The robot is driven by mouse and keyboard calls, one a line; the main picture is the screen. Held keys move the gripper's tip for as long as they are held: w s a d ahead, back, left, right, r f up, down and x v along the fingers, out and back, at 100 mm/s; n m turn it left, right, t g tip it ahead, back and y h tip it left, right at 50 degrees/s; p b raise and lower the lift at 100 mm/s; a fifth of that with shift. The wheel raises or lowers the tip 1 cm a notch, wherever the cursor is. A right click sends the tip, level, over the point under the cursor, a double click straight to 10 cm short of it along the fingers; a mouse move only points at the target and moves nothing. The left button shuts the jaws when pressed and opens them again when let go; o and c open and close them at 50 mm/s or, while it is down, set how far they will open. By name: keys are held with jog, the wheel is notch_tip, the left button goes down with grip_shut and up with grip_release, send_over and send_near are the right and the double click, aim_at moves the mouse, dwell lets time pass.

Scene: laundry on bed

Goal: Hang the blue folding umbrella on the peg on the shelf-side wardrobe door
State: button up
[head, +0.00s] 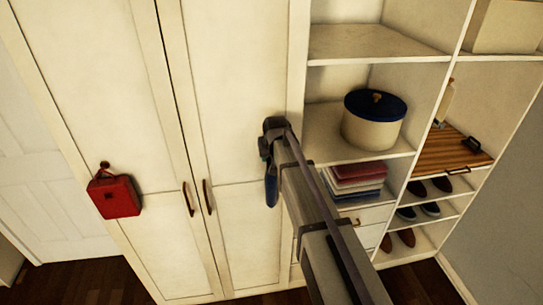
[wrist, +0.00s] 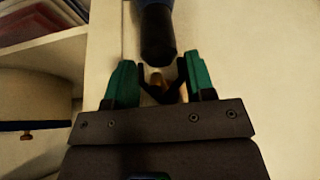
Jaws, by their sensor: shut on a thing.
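The blue folding umbrella (head: 271,190) hangs below my gripper (head: 272,130), in front of the shelf-side wardrobe door (head: 235,95). In the wrist view, the umbrella's dark end (wrist: 157,38) lies just beyond the green fingertips of my gripper (wrist: 160,82). A black strap loop (wrist: 178,88) spans between the fingers, and they are shut on it. A small tan peg (wrist: 157,80) shows between the fingers, at the loop. I cannot tell whether the loop is around the peg or in front of it. The head view hides this peg behind my gripper.
A red bag (head: 115,196) hangs on a peg on the other wardrobe door (head: 85,80). Right of my arm are open shelves with a blue-lidded pot (head: 371,125), folded cloths (head: 358,180) and several shoes (head: 430,209). Door handles (head: 207,197) stick out low on the doors.

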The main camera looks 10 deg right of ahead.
jog(key=o, duration=1.5)
jog(key=shift+c, duration=0.2)
jog(key=p+v, duration=0.6)
jog(key=shift+s+r, duration=0.2)
jog(key=shift+s, duration=0.05)
jog(key=s+f+g+b, duration=0.2)
jog(key=s+f, duration=0.1)
jog(key=s, duration=1.2)
jog(key=s+f+g+b, duration=0.1)
jog(key=s+f+b, duration=0.5)
jog(key=f+b, duration=0.4)
jog(key=s+f+g+b, duration=0.1)
jog(key=s+f+b, duration=0.6)
jog(key=f+b, duration=0.4)
jog(key=shift+f+g, duration=0.2)
jog(key=shift+g, duration=0.2)
